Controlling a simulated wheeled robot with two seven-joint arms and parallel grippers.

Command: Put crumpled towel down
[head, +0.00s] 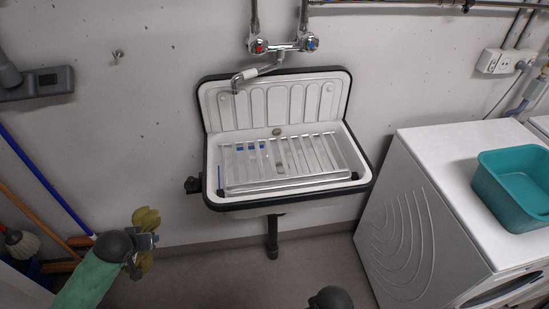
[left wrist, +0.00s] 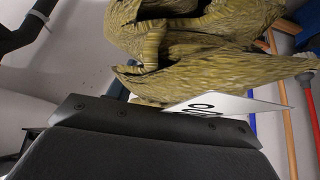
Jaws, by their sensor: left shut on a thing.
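The crumpled towel (head: 147,218) is olive-yellow. In the head view it hangs at the end of my left arm, at the lower left, in front of the wall and left of the sink. My left gripper (head: 144,241) is shut on it, with cloth showing above and below the jaws. In the left wrist view the towel (left wrist: 200,45) fills the upper middle in bunched folds beyond the dark gripper body. The fingertips are hidden by cloth there. My right gripper is not in view; only a dark rounded part of mine shows at the bottom edge of the head view.
A white sink (head: 214,150) with a slatted grid on top is at the wall centre. A white machine (head: 440,140) stands right, with a teal basin (head: 500,213) on it. Blue (head: 45,180) and orange poles and a brush (head: 20,243) lean at the left. Grey floor below the sink is clear.

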